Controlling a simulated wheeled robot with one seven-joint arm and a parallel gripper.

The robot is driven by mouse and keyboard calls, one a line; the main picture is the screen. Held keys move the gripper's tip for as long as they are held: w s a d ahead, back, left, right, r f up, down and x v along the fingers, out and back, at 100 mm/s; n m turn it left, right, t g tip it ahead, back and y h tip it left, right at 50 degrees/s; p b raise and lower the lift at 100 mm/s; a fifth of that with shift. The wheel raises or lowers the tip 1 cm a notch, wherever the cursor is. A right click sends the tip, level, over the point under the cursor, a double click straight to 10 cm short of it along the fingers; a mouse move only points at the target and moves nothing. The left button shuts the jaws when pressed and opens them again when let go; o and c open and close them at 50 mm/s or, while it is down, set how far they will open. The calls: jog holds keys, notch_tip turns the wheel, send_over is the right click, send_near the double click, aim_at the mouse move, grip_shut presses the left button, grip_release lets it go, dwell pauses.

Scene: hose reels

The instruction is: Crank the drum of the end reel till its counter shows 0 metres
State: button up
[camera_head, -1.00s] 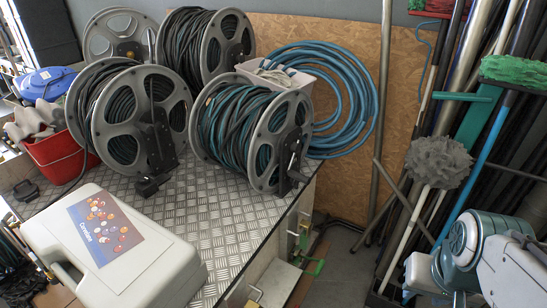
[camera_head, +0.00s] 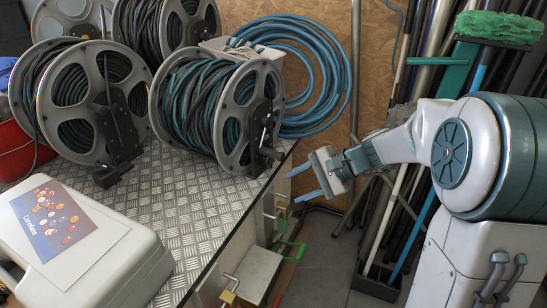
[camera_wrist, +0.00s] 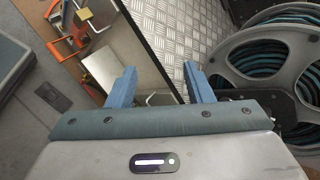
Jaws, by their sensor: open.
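The reel nearest the bench's right edge (camera_head: 235,118) has grey flanges and dark and teal hose wound on its drum. Its black side bracket and crank (camera_head: 264,135) face right, towards my gripper. I cannot read a counter on it. My gripper (camera_head: 292,188) is open and empty, its blue fingers pointing left, just off the bench edge and right of this reel, apart from it. In the wrist view my gripper's fingers (camera_wrist: 163,76) lie over the bench edge. A reel flange (camera_wrist: 238,62) fills the right side there, clear of the fingers.
Several other reels, one of them at front left (camera_head: 85,100), stand on the tread-plate bench (camera_head: 205,205). A white case (camera_head: 85,250) lies at its front. A blue hose coil (camera_head: 318,75) hangs behind. Poles and brushes (camera_head: 500,27) stand at right. Tools with orange handles (camera_wrist: 68,30) lie below the bench edge.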

jog(key=w+f+m+t+y+b, duration=0.35)
jog(key=w+f, duration=0.25)
jog(key=w, duration=0.5)
jog(key=m+t+y+b, duration=0.2)
jog(key=m+t, duration=0.2)
jog(key=m, duration=0.1)
send_near(261, 150)
jog(key=shift+g, duration=0.25)
jog(key=x, duration=0.4)
jog(key=w+x, duration=0.1)
jog(key=x, duration=0.1)
jog(key=shift+w+f+b, duration=0.25)
jog(key=shift+b, duration=0.1)
grip_shut()
